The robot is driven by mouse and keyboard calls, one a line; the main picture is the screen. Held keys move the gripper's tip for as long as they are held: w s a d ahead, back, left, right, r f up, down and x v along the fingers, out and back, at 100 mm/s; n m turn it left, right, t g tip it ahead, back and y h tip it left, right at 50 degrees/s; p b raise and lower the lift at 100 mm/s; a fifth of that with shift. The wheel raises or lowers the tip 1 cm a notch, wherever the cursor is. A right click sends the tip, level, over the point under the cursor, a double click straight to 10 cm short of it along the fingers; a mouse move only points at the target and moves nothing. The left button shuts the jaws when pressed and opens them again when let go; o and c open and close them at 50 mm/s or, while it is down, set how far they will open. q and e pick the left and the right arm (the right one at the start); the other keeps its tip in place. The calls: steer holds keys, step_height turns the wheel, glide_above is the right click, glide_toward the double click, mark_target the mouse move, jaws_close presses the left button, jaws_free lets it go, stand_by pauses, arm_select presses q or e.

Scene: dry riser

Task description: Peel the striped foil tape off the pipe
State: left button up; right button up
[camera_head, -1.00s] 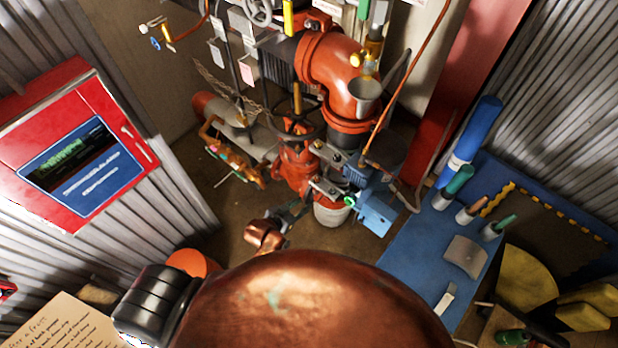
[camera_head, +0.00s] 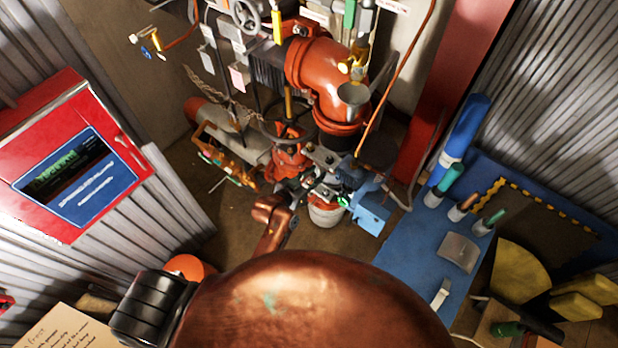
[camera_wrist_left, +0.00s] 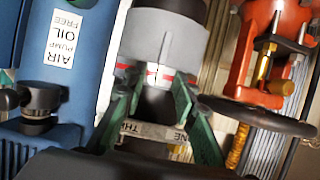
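In the left wrist view a grey pipe end (camera_wrist_left: 165,38) carries a narrow red-and-white striped tape (camera_wrist_left: 150,76) around its lower part. My left gripper (camera_wrist_left: 153,88) has its two green fingers spread, one on each side just below the striped band. I see nothing held between them, and I cannot tell whether the fingertips touch the pipe. In the head view my left gripper (camera_head: 304,186) reaches in among the red valve (camera_head: 290,160) and fittings, where the tape is too small to make out. My right gripper is not in view.
A blue box with an air-oil label (camera_wrist_left: 62,40) stands close left of the fingers. A dark handwheel (camera_wrist_left: 262,118) lies close on the right. In the head view a blue bench (camera_head: 415,255) with tools stands at right and a red cabinet (camera_head: 70,160) at left.

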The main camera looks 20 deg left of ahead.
arm_select(q)
steer(key=shift+w+d+f, duration=0.15)
steer(key=shift+w, duration=0.15)
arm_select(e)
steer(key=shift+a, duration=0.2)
arm_select(q)
steer(key=shift+c, duration=0.4)
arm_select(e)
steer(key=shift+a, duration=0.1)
arm_select(q)
jaws_close()
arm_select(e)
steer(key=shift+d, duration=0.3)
arm_select(q)
steer(key=shift+s, duration=0.25)
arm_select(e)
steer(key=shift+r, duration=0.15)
